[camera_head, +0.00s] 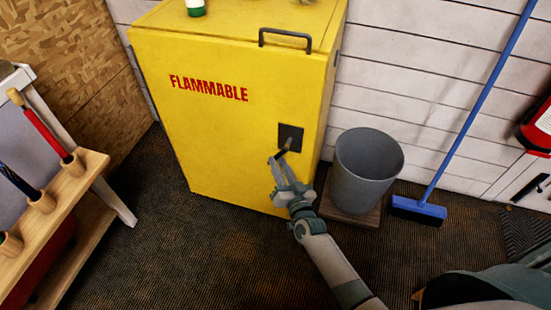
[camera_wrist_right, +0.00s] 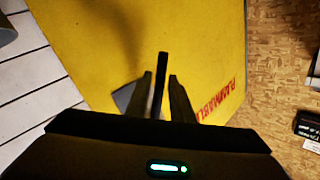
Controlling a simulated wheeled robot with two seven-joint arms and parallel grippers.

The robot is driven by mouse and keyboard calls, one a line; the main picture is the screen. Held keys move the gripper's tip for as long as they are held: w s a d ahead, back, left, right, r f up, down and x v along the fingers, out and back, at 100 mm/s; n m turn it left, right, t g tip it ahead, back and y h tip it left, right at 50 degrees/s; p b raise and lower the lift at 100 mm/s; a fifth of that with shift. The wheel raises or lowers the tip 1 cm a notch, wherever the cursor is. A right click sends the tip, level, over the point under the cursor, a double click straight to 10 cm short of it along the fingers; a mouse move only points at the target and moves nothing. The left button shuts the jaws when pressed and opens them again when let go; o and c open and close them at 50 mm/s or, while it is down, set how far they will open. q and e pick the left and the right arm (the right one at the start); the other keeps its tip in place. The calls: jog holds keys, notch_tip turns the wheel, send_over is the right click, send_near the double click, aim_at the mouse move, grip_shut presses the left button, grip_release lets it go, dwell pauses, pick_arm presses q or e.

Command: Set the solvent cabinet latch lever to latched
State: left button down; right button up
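The yellow solvent cabinet (camera_head: 235,130) stands against the back wall, with red FLAMMABLE lettering on its front. A dark square latch plate (camera_head: 291,133) sits near the door's right edge. The dark latch lever (camera_head: 284,150) slants from the plate down and to the left. My right gripper (camera_head: 280,162) is at the lever from below. In the right wrist view the lever (camera_wrist_right: 160,75) stands between the two narrowly spaced fingers (camera_wrist_right: 161,92), which look shut on it; contact is hard to make out. My left gripper is not in view.
A grey bin (camera_head: 368,165) stands close right of the cabinet. A blue broom (camera_head: 420,209) leans on the wall beyond it. A wooden rack (camera_head: 75,190) with clubs is at the left. A bottle (camera_head: 195,8) stands on the cabinet top, behind a handle (camera_head: 285,36).

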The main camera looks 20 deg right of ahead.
aim_at(276, 158)
jog(key=shift+w+a, duration=0.1)
jog(key=shift+w, duration=1.45)
jog(key=shift+c, duration=0.7)
grip_shut()
